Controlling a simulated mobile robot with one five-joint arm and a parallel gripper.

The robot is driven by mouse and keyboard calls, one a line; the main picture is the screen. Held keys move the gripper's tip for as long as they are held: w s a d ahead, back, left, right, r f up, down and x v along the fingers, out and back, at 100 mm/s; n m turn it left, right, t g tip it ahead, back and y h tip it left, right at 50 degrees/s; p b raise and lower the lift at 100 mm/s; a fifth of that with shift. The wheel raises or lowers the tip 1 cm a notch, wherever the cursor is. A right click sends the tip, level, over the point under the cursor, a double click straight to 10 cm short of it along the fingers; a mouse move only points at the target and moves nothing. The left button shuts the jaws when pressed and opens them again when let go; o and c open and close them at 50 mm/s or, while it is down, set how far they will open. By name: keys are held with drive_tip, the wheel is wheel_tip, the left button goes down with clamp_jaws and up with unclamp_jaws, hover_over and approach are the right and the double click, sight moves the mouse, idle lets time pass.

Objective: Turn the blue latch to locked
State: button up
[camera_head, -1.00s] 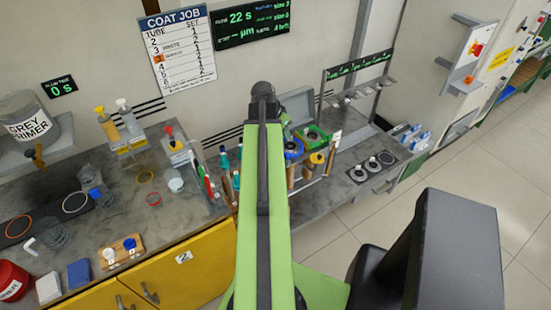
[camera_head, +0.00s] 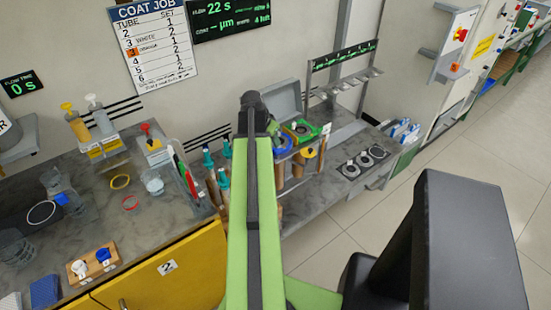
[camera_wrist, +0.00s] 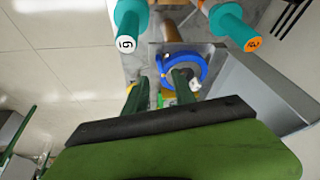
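A blue ring-shaped part (camera_wrist: 205,70) with a short tab sits in a grey open-lidded box in the wrist view. It also shows in the head view (camera_head: 284,143), beside a green ring. It is the likeliest blue latch, but I cannot read its setting. My gripper (camera_wrist: 160,88) has two green fingers standing apart, with nothing seen held between them. The right finger overlaps the ring in the picture; I cannot tell whether they touch. In the head view my arm hides the gripper.
Teal-handled tools (camera_wrist: 131,22) stand close to the gripper. The grey box's raised lid (camera_head: 283,98) is behind the rings. A wooden block (camera_head: 92,262) with white and blue knobs lies at the bench's front left. A rack (camera_head: 345,62) stands to the right.

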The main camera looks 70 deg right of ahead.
sight(277, 150)
drive_tip(key=b+x, duration=0.5)
drive_tip(key=x, duration=0.2)
drive_tip(key=shift+s+d+f+b, duration=0.1)
drive_tip(key=shift+f+b, duration=0.2)
drive_tip(key=shift+f, duration=0.1)
drive_tip(key=shift+r, duration=0.1)
clamp_jaws()
